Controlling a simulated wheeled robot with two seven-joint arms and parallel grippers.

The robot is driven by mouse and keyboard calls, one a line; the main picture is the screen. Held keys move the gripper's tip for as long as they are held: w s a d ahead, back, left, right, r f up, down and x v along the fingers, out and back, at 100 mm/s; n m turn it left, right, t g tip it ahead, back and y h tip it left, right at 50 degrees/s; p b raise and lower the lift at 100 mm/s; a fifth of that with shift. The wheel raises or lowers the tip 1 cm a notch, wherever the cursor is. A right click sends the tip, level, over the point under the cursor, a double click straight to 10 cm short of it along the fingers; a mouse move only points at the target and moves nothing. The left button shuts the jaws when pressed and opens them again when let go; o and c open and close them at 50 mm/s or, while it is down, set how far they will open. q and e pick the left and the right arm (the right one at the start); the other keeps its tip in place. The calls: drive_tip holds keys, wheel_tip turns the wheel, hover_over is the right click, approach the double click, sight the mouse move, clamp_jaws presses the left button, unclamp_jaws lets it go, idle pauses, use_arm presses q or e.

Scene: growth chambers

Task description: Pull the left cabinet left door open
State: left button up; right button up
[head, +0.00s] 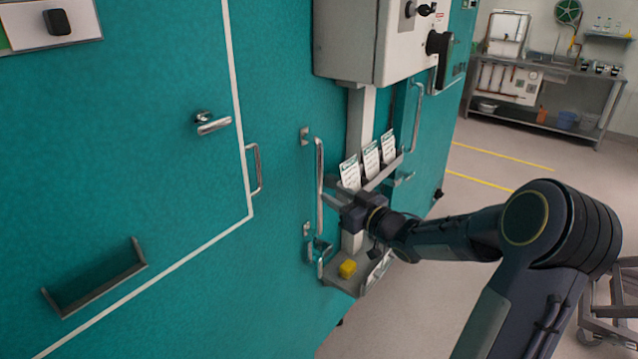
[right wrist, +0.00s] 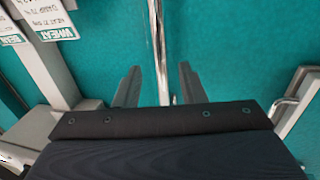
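The teal cabinet front (head: 285,90) fills the left and middle of the head view, and no open gap shows in it. A long vertical metal handle (head: 319,170) stands on it, right of a white-outlined panel (head: 120,130). My right gripper (head: 333,199) is at the lower half of this handle. In the right wrist view, the handle bar (right wrist: 160,45) runs between the two dark fingers (right wrist: 157,85), which are apart with gaps beside the bar. I cannot tell which door the task names. My left gripper is not in view.
A grey post holds white label cards (head: 371,160) and a lower tray with a yellow block (head: 348,268), close to my right gripper. A grey control box (head: 345,40) hangs above. A shorter handle (head: 255,168) is to the left. Open floor (head: 420,310) lies right.

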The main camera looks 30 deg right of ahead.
drive_tip(key=w+a+p, duration=0.1)
drive_tip(key=w, duration=0.5)
drive_tip(key=shift+w+a, duration=0.25)
clamp_jaws()
